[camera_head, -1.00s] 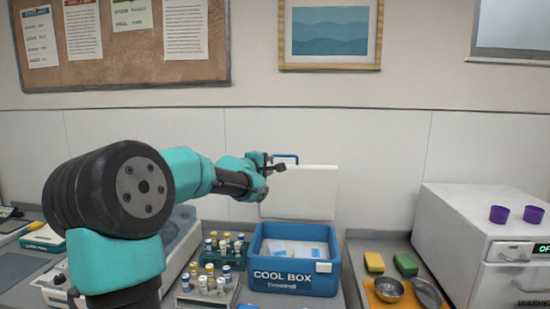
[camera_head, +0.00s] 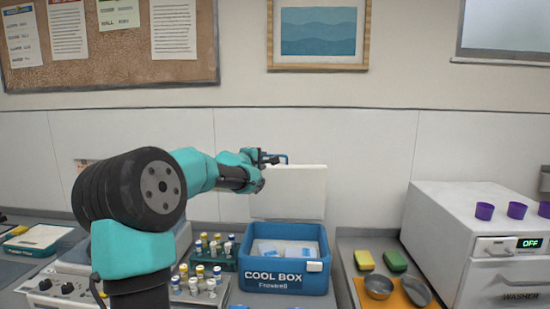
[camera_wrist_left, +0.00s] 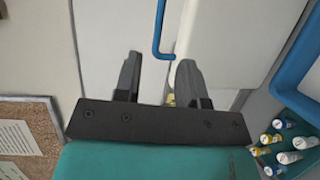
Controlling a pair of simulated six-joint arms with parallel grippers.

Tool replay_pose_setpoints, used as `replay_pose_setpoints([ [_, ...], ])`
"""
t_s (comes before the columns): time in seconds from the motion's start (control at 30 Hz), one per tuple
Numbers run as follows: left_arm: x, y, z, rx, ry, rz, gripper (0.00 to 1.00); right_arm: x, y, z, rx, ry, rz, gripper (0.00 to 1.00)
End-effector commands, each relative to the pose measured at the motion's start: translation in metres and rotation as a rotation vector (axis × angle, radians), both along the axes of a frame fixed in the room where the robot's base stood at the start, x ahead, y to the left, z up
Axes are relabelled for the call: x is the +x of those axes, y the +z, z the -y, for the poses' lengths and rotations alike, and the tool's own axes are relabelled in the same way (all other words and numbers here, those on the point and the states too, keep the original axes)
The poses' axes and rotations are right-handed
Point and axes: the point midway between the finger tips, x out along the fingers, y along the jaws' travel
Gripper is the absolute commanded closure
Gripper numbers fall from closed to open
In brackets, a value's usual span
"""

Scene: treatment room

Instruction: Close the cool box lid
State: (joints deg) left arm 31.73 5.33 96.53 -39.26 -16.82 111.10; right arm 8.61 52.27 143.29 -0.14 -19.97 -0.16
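The blue cool box (camera_head: 283,278) stands on the counter, its white lid (camera_head: 290,192) raised upright at the back. Pale blue and white packs (camera_head: 285,249) show inside. A blue handle loop sits at the lid's top left edge, partly hidden by my left gripper (camera_head: 268,159) in the head view. In the left wrist view, my left gripper (camera_wrist_left: 157,80) has its two fingers apart with nothing clasped. The blue handle (camera_wrist_left: 158,40) and the white lid (camera_wrist_left: 205,40) appear just ahead of the fingertips; I cannot tell whether they touch. My right gripper is out of view.
Racks of capped vials (camera_head: 207,282) stand just left of the box. The wall is close behind the lid.

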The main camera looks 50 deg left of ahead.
Motion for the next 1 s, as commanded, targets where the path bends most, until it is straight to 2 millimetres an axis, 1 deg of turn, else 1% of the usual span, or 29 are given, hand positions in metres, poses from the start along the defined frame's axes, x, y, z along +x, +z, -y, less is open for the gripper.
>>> replay_pose_setpoints([
  [0.03, 0.008, -0.001, -0.003, 0.000, -0.001, 0.000, 0.63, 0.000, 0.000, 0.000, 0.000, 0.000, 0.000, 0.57],
  [0.1, 0.018, -0.003, -0.007, 0.000, -0.001, 0.000, 0.63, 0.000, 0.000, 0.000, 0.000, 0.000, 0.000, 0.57],
  [0.6, 0.086, -0.011, -0.032, -0.001, 0.000, -0.001, 0.63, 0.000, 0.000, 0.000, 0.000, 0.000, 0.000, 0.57],
  [0.8, 0.103, -0.011, -0.038, 0.000, 0.000, 0.001, 0.63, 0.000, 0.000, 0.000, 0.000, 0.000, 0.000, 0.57],
  [1.0, 0.107, -0.012, -0.040, -0.001, 0.000, 0.000, 0.63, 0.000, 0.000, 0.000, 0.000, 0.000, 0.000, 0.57],
])
